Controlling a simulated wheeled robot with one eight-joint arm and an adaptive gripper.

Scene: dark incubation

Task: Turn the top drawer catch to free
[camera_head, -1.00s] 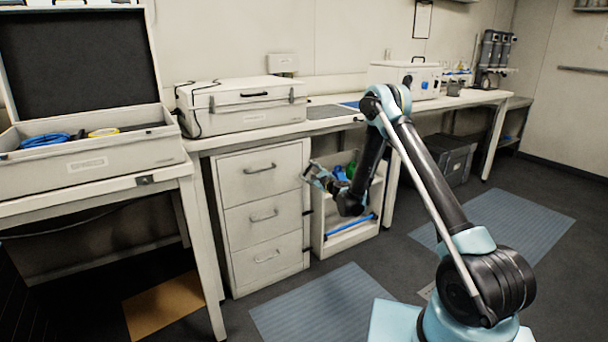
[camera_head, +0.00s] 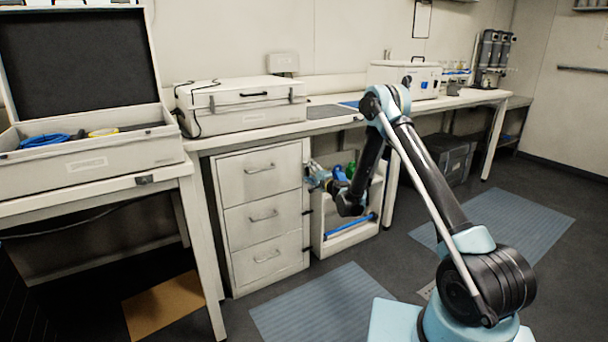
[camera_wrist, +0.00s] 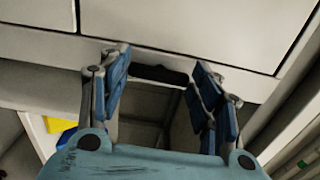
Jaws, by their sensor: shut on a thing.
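The white drawer cabinet (camera_head: 232,215) stands under the bench, its drawers closed. Its top drawer (camera_head: 262,172) has a curved metal handle. The top drawer catch (camera_wrist: 158,75) is a dark bar on the cabinet's edge strip in the wrist view. My gripper (camera_wrist: 160,82) has one blue-padded finger at each end of this bar and is shut on it. In the head view my gripper (camera_head: 311,174) is at the cabinet's right front edge and hides the top catch. A lower dark catch (camera_head: 307,212) shows below it.
An open white shelf unit (camera_head: 345,240) with blue and green items and a blue rod stands right beside the cabinet, close to my wrist. A white case (camera_head: 245,103) sits on the bench above. The floor in front is clear, with a blue mat (camera_head: 320,305).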

